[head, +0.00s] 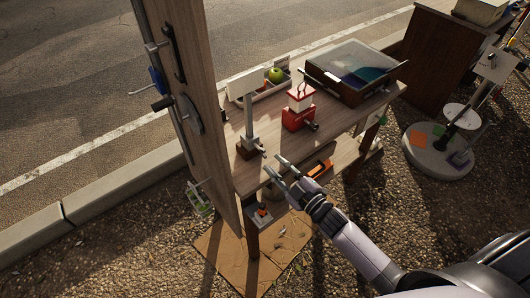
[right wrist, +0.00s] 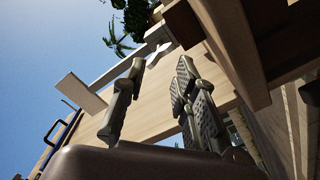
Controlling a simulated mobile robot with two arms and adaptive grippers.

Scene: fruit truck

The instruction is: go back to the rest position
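My right gripper (head: 277,165) reaches in from the lower right in the head view. It is at the front edge of the wooden table (head: 345,118), beside the table's left part. Its two fingers stand apart with nothing between them. The right wrist view also shows the fingers (right wrist: 160,80) spread and empty, with wooden parts and sky behind them. My left gripper is not in the head view.
A tall wooden panel (head: 195,85) stands at the table's left. The table bears a red and white device (head: 298,108), a glass-topped case (head: 353,70) and a tray with a green apple (head: 275,75). A round grey base (head: 425,160) stands at right. Gravel lies in front.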

